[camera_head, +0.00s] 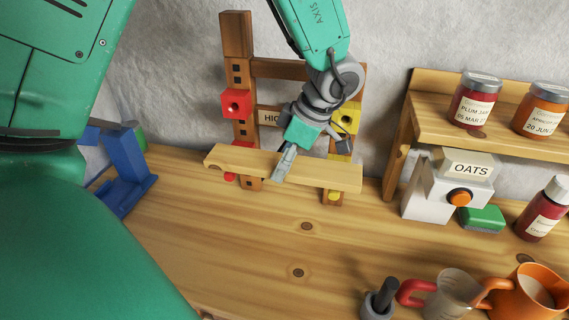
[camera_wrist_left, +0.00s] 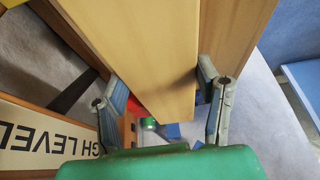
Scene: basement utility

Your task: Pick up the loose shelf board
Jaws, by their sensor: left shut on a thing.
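The loose shelf board (camera_head: 320,174) is a pale wooden plank, seen in the head view in front of a wooden rack (camera_head: 239,110) with red and yellow brackets. My left gripper (camera_head: 284,163) is shut on the board near its middle. In the left wrist view, the gripper's two fingers (camera_wrist_left: 163,100) lie on either side of the board (camera_wrist_left: 160,50). The board appears raised above the bench and roughly level. Part of the rack's lower section is hidden behind it. My right gripper is not in view.
A wooden shelf (camera_head: 437,119) with jars stands at the right, above a white box (camera_head: 422,191) and a green sponge (camera_head: 484,219). A blue stand (camera_head: 124,178) is at the left. The bench middle (camera_head: 260,240) is clear.

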